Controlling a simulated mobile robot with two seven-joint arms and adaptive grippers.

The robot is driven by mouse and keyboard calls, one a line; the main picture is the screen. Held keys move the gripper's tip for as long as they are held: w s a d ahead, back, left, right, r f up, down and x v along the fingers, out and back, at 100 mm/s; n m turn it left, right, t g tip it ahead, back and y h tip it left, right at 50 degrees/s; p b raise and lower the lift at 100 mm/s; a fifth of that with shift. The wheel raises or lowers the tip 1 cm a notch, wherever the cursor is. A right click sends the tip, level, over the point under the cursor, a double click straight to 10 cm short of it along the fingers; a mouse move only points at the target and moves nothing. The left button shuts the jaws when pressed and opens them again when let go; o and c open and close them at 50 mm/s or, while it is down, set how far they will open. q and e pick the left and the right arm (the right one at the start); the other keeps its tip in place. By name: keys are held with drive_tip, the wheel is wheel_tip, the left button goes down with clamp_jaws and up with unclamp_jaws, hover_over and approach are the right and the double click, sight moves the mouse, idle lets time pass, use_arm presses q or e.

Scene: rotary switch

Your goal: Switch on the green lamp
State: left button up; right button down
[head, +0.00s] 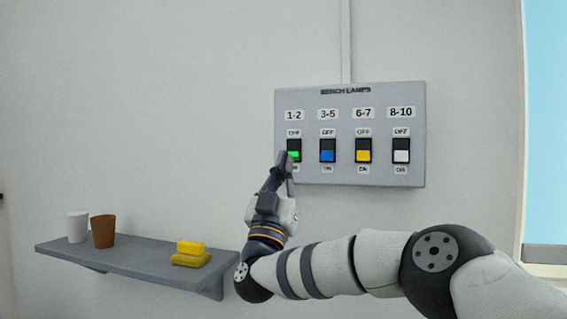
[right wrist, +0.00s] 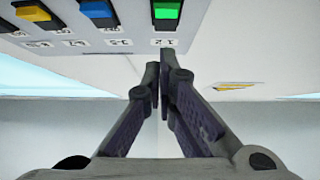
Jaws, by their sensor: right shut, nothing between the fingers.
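A grey panel (head: 350,178) marked "BENCH LAMPS" hangs on the wall with a row of switches. The green switch (head: 294,154) is the leftmost, under the label 1-2, with OFF above it. Its lower half is green and its upper half dark. My right gripper (head: 284,156) is shut and empty, its tips at the green switch's lower left edge. In the right wrist view the green switch (right wrist: 167,11) lies just beyond the fingertips (right wrist: 159,62). I cannot tell whether they touch the panel. My left gripper is not in view.
Blue (head: 328,155), yellow (head: 363,156) and white (head: 401,156) switches sit to the right of the green one. A wall shelf (head: 140,262) at lower left holds a white cup (head: 77,227), a brown cup (head: 103,231) and yellow sponges (head: 192,254).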

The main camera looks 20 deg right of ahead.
drive_tip(key=w+f+v, duration=0.1)
drive_tip(key=v, duration=0.8)
drive_tip(key=shift+d+f, duration=0.2)
drive_tip(key=shift+d, duration=0.1)
